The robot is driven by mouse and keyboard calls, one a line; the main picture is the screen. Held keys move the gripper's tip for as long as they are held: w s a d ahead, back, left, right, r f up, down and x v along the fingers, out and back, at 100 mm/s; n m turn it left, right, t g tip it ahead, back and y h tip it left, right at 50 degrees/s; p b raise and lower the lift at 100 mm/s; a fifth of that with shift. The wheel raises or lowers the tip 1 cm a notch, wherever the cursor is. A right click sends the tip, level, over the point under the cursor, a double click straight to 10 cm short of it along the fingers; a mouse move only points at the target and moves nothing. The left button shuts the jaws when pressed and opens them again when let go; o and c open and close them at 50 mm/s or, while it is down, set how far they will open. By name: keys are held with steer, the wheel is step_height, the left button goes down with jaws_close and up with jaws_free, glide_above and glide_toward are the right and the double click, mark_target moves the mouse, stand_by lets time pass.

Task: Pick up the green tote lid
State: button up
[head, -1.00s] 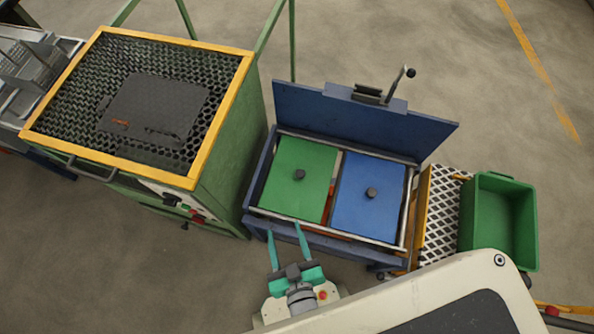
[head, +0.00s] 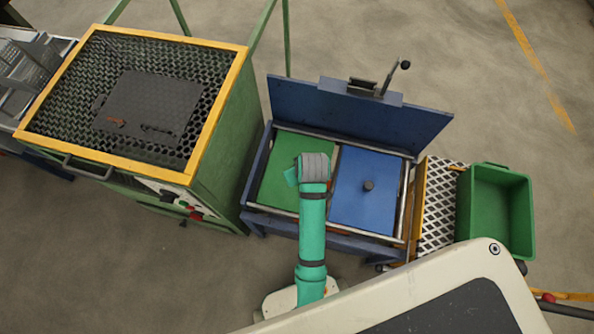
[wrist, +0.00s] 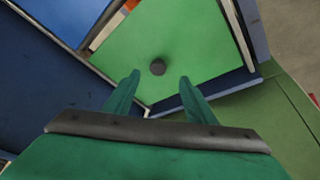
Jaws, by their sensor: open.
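The green tote lid (head: 282,172) is a flat square panel in the left half of the blue bin. In the wrist view the green lid (wrist: 180,45) shows its dark round knob (wrist: 158,67). My gripper (wrist: 158,82) is open, with its two teal fingers pointing at the lid, one to each side below the knob in the picture. The knob is not between the fingertips. In the head view my arm covers the right part of the green lid and hides its knob and most of my gripper.
A blue lid (head: 366,190) with a dark knob lies right beside the green one. The bin's raised blue cover (head: 355,115) stands behind. A green furnace with yellow rim (head: 215,110) is at left.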

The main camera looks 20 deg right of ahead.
steer(key=shift+g+y, duration=0.4)
steer(key=shift+g, duration=0.1)
steer(key=shift+w+d+f, duration=0.1)
steer(key=shift+w+f, duration=0.65)
steer(key=shift+f, duration=0.55)
steer(key=shift+w+d+f, duration=0.1)
steer(key=shift+w+f, duration=0.65)
steer(key=shift+f, duration=0.55)
steer(key=shift+w+d+f, duration=0.1)
steer(key=shift+w+f, duration=0.65)
steer(key=shift+f, duration=0.55)
jaws_close()
